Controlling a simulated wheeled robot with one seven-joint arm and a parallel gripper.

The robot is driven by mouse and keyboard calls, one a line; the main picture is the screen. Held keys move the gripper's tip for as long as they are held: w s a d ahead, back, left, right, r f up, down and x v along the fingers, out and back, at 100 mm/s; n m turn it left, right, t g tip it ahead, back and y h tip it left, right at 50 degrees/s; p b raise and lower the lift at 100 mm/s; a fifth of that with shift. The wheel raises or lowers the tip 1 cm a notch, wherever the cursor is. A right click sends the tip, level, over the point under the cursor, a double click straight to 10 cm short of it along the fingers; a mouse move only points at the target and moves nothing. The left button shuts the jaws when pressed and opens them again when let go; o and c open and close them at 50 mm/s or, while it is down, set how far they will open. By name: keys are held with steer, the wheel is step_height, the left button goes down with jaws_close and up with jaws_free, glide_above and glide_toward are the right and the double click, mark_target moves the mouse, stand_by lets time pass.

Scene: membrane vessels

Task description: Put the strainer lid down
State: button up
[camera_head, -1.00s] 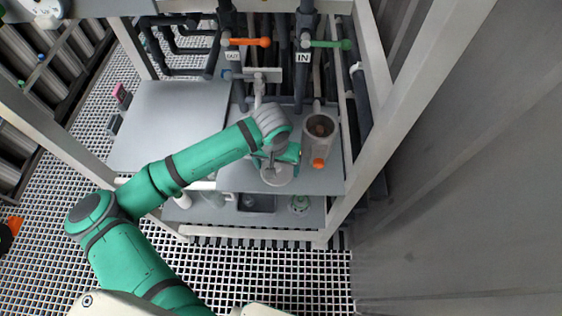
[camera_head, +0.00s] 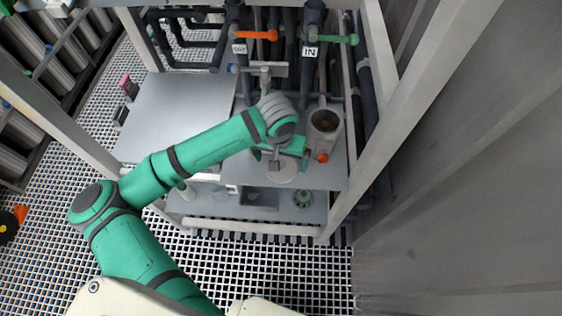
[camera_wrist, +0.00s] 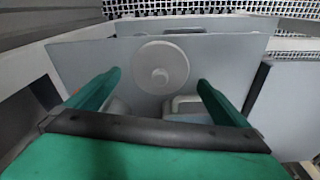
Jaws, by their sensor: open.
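The strainer lid (camera_head: 283,176) is a pale grey disc with a small round knob. It lies on the grey shelf near its front edge, and shows face-on in the wrist view (camera_wrist: 175,66). My gripper (camera_wrist: 158,80) is open, with its two green fingers apart on either side of the lid's near part and nothing held between them. In the head view my gripper (camera_head: 283,153) is just behind the lid and partly covers it. The strainer vessel (camera_head: 325,121), an open grey cylinder with dark brown inside, stands to the right.
An orange knob (camera_head: 322,157) sits at the front of the vessel. Pipes with an orange handle (camera_head: 257,35) and a green handle (camera_head: 338,39) rise behind. A frame post (camera_head: 400,115) stands at the right. The left shelf (camera_head: 180,110) is clear.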

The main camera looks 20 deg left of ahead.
step_height(320, 180, up, 10)
steer(key=s, duration=0.1)
steer(key=shift+f, duration=0.15)
steer(key=shift+s, duration=0.1)
stand_by(0.4)
